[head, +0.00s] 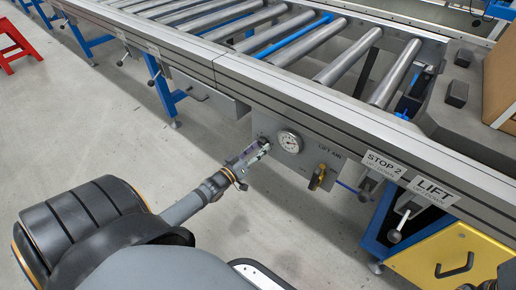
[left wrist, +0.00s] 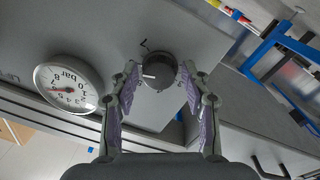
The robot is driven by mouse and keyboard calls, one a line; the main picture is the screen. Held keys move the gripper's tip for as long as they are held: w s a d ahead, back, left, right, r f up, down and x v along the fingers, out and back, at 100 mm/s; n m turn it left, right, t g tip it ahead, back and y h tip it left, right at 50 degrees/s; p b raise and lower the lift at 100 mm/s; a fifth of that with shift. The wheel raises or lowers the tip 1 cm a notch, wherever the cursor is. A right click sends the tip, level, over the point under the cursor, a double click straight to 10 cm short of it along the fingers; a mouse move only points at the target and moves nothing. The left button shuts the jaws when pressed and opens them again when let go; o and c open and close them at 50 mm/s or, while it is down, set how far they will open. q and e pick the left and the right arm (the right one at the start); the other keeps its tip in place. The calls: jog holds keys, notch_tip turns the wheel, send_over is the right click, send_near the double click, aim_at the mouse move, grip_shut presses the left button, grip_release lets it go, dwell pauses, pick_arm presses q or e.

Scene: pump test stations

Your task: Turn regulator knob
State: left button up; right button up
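The regulator knob (left wrist: 160,72) is round and dark with a white mark, on a grey panel, in the left wrist view. My left gripper (left wrist: 158,68) is open, with one finger on each side of the knob. A gap shows between the left-hand finger and the knob; I cannot tell whether the other finger touches it. In the head view my left gripper (head: 262,148) is at the panel (head: 262,122), left of the gauge, and mostly hides the knob. The round white pressure gauge (head: 289,142) also shows in the left wrist view (left wrist: 67,88). My right gripper is not in view.
A roller conveyor (head: 280,45) runs above the panel. A brass valve (head: 317,178) with a yellow handle hangs right of the gauge. STOP 2 (head: 384,164) and LIFT (head: 434,191) labels with levers are farther right, above a yellow cabinet (head: 450,262).

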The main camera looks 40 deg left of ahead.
pick_arm(q)
jog(key=shift+o, duration=0.6)
jog(key=s+a, duration=0.1)
jog(key=s, duration=1)
jog(key=shift+s+a+f, duration=0.15)
jog(key=shift+s+a, duration=0.15)
jog(key=shift+s, duration=0.1)
